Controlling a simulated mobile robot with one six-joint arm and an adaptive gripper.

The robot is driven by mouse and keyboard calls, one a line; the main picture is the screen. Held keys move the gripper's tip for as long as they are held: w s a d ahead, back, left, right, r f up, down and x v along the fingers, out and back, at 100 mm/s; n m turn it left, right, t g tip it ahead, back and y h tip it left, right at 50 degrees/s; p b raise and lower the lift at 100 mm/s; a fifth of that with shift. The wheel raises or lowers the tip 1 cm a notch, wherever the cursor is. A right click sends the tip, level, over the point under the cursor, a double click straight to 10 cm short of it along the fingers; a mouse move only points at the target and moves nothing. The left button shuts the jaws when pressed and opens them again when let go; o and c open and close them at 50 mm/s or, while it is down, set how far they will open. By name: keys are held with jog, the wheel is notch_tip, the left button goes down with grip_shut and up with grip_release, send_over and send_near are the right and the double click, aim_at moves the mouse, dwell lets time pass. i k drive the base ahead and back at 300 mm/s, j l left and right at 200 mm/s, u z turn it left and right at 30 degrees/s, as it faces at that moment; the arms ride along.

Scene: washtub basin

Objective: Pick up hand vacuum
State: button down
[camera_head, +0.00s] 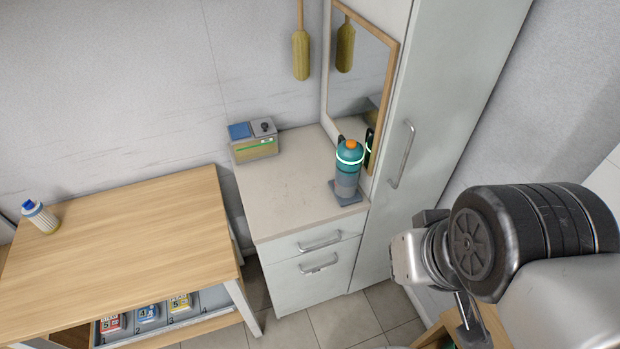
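The hand vacuum (348,168) looks like the teal and grey upright device with an orange top and a glowing green-white ring. It stands on a small dark base on the light cabinet top, near the right edge, in front of the mirror. My gripper (467,328) is at the lower right, below my arm's dark round joint, well apart from the device and to the right of the cabinet. It is small and partly hidden by my arm, so I cannot tell its opening.
A grey and yellow box with a blue panel (254,139) stands at the cabinet's back left. The cabinet (285,185) has two drawers. A tall cabinet (440,110) and a framed mirror (358,75) adjoin it. A wooden table (130,245) with a white-blue bottle (40,217) is left.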

aim_at(344, 188)
jog(key=i+j, duration=0.1)
jog(key=j, duration=0.2)
jog(key=i+j, duration=0.1)
jog(key=j, duration=0.15)
jog(key=i+j, duration=0.1)
jog(key=j, duration=0.2)
jog(key=j+z, duration=0.4)
jog(key=i+j+z, duration=0.1)
jog(key=j+z, duration=0.15)
jog(key=z, duration=0.2)
jog(key=j+z, duration=0.4)
jog(key=z, duration=0.5)
